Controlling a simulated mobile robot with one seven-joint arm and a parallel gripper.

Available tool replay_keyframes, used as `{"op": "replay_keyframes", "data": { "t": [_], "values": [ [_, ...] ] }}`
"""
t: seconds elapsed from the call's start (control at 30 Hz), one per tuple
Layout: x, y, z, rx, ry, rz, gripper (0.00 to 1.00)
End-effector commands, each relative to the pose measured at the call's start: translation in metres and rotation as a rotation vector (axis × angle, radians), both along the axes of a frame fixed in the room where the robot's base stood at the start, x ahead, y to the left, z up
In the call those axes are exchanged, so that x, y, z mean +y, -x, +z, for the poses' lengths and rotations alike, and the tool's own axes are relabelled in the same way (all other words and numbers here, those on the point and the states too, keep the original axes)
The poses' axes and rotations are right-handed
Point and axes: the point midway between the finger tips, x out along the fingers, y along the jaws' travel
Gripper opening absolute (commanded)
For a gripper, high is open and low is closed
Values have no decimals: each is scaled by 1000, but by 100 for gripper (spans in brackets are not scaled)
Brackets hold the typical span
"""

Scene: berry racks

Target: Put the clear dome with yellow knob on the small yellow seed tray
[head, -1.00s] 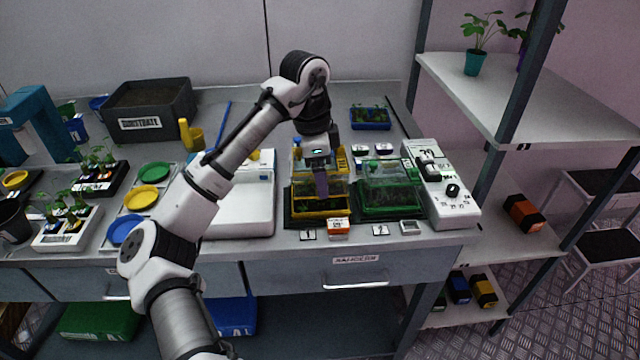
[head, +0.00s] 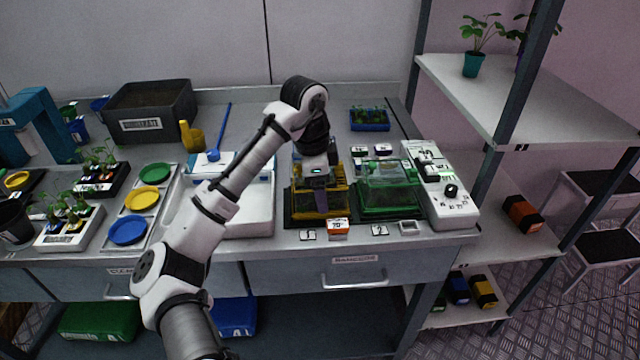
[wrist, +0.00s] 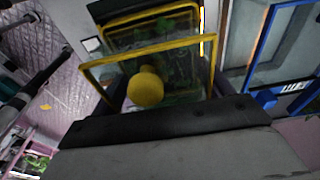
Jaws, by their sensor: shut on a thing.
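The clear dome (wrist: 180,60) has yellow edges and a round yellow knob (wrist: 146,89), which sits at my gripper in the wrist view. In the head view my gripper (head: 319,192) is over the yellow-edged dome (head: 338,203) and shut on its knob. The dome is at the yellow seed tray (head: 319,216) on the dark mat at position 1. My gripper and wrist hide part of the dome, and I cannot tell whether its rim touches the tray all around.
A green dome and tray (head: 388,190) stand close on the right at position 2. A white control box (head: 440,190) is beyond it. An orange display block (head: 338,227) sits in front. A white tray (head: 245,208) lies to the left.

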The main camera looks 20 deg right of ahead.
Motion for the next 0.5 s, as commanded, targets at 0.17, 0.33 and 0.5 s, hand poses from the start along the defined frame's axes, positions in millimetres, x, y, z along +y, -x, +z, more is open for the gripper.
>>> {"op": "replay_keyframes", "data": {
  "t": [0.17,0.33,0.5],
  "values": [
    [0,2,-14,20,-15,-2,91],
    [0,2,-15,20,-16,-1,97],
    [1,2,-5,19,-18,-2,98]
  ]
}}
